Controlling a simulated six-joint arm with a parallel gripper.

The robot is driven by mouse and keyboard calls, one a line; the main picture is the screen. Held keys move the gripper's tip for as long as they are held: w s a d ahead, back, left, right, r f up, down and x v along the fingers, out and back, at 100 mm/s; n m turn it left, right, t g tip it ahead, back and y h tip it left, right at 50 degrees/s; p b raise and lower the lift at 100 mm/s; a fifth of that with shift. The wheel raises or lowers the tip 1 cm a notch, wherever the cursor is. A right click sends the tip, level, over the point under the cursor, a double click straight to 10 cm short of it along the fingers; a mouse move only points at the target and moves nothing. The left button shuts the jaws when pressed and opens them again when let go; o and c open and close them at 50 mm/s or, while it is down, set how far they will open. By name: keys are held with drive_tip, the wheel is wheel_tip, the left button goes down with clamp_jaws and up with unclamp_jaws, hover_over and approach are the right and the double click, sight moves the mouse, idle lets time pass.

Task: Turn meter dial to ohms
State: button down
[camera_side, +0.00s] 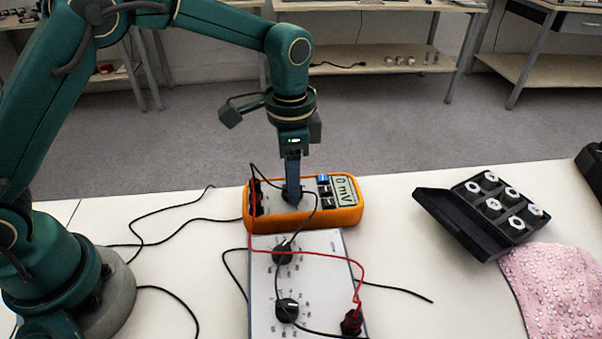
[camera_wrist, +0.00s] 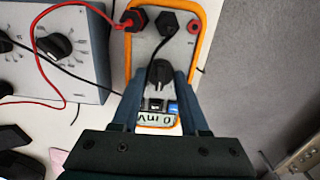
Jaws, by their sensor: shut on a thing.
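The meter (camera_side: 343,216) is an orange-framed multimeter lying on the white table, its display showing "0 mV". It also shows in the wrist view (camera_wrist: 201,40). Its black dial (camera_wrist: 160,72) sits mid-face, with its upper part visible between my fingers. My gripper (camera_side: 292,192) points straight down over the meter in the side view, its fingers at the dial and hiding most of it there. In the wrist view my gripper (camera_wrist: 161,85) is shut on the dial, one finger on each side. The dial's markings are too small to read.
A grey box with two black knobs (camera_side: 287,310) stands in front of the meter. Red and black leads (camera_side: 330,255) loop over both. At right are an open black case of weights (camera_side: 455,215) and a pink cloth (camera_side: 550,290). The table between is mostly clear.

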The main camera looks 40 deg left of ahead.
idle(0.5)
drive_tip(key=shift+c, duration=2.1)
unclamp_jaws()
drive_tip(key=shift+r, duration=2.6)
